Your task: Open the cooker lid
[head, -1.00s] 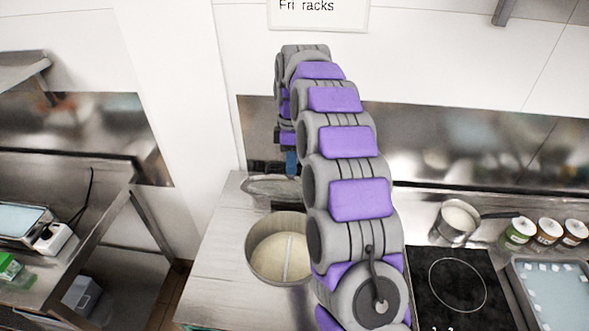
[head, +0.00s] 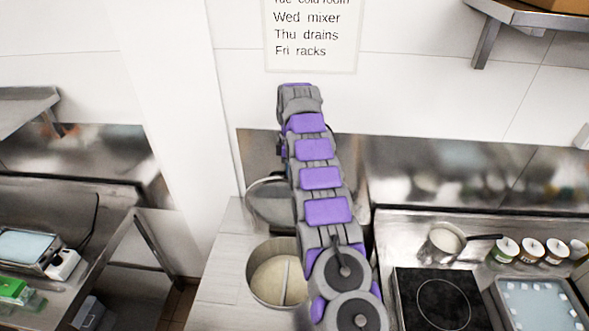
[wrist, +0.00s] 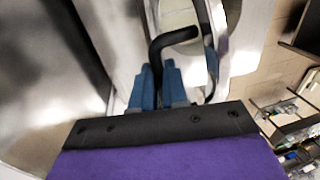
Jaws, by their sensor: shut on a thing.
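The cooker (head: 252,272) is a round metal pot on the steel counter, with pale contents and a light stick-like thing inside. Its top is uncovered in the head view. The shiny metal lid (head: 266,203) stands tilted up behind the pot, partly hidden by my arm. In the wrist view, the blue fingers of my gripper (wrist: 160,88) are shut on a black bent handle (wrist: 176,37) beside the lid's bright metal rim (wrist: 219,50). My gripper is hidden behind my arm in the head view.
A black hob (head: 440,300) is right of the pot. A saucepan (head: 443,241), several jars (head: 531,250) and a tray (head: 541,303) stand further right. The steel back wall (head: 450,180) is close behind the lid. Counter left of the pot is clear.

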